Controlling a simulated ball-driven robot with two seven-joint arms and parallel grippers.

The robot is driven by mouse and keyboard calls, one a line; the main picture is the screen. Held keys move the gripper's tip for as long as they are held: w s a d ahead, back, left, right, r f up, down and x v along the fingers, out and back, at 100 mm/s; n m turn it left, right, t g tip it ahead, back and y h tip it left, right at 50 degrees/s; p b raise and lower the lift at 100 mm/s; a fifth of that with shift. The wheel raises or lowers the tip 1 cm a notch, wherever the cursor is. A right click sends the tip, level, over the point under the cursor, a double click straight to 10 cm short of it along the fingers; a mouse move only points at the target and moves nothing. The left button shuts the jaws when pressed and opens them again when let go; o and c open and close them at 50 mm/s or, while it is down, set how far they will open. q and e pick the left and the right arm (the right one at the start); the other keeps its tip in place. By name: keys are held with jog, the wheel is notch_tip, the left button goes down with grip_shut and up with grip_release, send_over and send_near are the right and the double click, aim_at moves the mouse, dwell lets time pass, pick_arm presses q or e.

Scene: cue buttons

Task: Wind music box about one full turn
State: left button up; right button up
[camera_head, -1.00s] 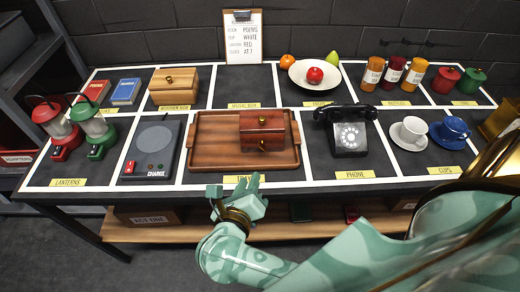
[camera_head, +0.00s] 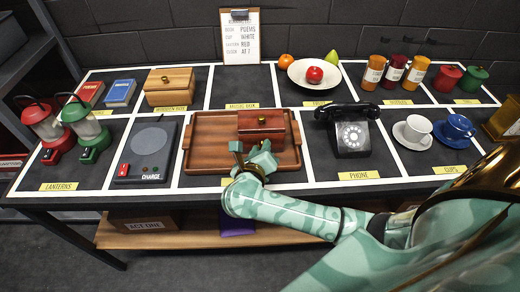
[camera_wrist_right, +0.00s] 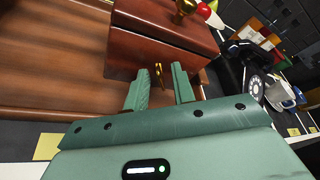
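The music box, a red-brown wooden box (camera_head: 262,124) with a gold knob on its lid, sits at the right side of the wooden tray (camera_head: 212,160). In the right wrist view the box (camera_wrist_right: 150,55) shows a small gold key (camera_wrist_right: 158,76) on its near face. My right gripper (camera_head: 252,152) is at the front of the box. In the wrist view its fingers (camera_wrist_right: 159,84) are apart, one on each side of the key, with gaps visible. In the head view the gripper hides the key. My left gripper is not in view.
A black phone (camera_head: 350,132) stands just right of the tray, and a charge pad (camera_head: 150,145) is to its left. Lanterns (camera_head: 88,132) stand at the far left and cups (camera_head: 415,132) at the right. A fruit bowl (camera_head: 313,76) is behind.

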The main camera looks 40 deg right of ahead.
grip_shut()
jog(key=shift+f, duration=0.1)
